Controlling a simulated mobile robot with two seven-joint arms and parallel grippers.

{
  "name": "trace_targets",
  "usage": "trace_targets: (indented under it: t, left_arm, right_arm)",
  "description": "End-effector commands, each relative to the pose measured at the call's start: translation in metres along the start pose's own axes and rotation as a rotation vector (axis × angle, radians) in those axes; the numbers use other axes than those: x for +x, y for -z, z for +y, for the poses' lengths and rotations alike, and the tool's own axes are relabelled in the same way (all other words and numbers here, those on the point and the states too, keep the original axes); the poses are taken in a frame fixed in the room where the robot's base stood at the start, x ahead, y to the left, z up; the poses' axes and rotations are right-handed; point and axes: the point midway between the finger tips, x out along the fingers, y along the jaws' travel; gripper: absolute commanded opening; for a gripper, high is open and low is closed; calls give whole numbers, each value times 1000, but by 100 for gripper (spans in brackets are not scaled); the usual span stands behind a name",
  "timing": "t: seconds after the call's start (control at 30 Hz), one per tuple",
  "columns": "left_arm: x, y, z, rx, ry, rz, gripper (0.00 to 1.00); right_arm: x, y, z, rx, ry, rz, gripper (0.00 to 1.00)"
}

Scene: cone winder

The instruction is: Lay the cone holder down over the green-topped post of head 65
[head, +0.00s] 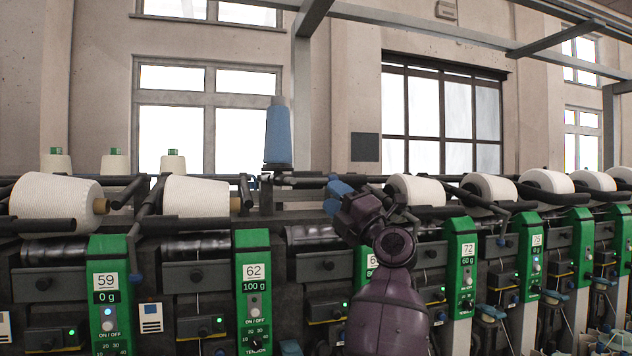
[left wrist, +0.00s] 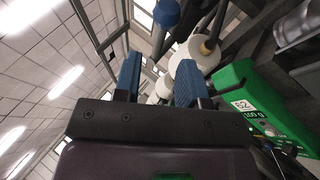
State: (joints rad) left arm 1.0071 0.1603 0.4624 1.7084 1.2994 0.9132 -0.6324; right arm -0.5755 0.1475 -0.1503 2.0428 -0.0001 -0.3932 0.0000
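A blue cone (head: 278,137) stands upright between the post marked 62 (head: 252,290) and the green-topped post (head: 367,268) to its right. That post's number is mostly hidden by my arm; only a first digit 6 shows. A small metallic fitting, apparently part of the cone holder (head: 281,180), shows under the blue cone. My left gripper (head: 336,197) is right of and below the cone, apart from it. In the left wrist view its blue fingers (left wrist: 158,82) are spread with nothing held between them. The blue cone's end (left wrist: 167,13) shows beyond them. My right gripper is out of view.
White yarn cones lie on the heads on both sides, such as one at left (head: 196,196) and one at right (head: 416,190). A black roller (head: 325,233) lies bare below the blue cone. Dark rails and arms run along the machine top. Open air lies above.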

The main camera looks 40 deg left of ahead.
Motion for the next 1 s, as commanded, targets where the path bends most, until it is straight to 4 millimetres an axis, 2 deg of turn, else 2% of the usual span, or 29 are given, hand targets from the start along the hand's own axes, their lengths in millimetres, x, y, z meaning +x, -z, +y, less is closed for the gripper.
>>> trace_targets:
  t: [0.03, 0.2, 0.4, 0.6, 0.83, 1.0]
  left_arm:
    - [11, 0, 2, -1, -2, 2, 38]
    - [39, 0, 1, 0, -2, 2, 38]
    - [60, 0, 0, 0, -1, 0, 38]
    - [68, 0, 0, 0, -1, -1, 38]
    - [68, 0, 0, 0, -1, -1, 38]
    - [68, 0, 0, 0, -1, -1, 13]
  right_arm:
    - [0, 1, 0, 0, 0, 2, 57]
    - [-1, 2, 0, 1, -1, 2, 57]
    - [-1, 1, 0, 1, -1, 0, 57]
    - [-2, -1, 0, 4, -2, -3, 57]
    - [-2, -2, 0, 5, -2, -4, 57]
    - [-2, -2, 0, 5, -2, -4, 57]
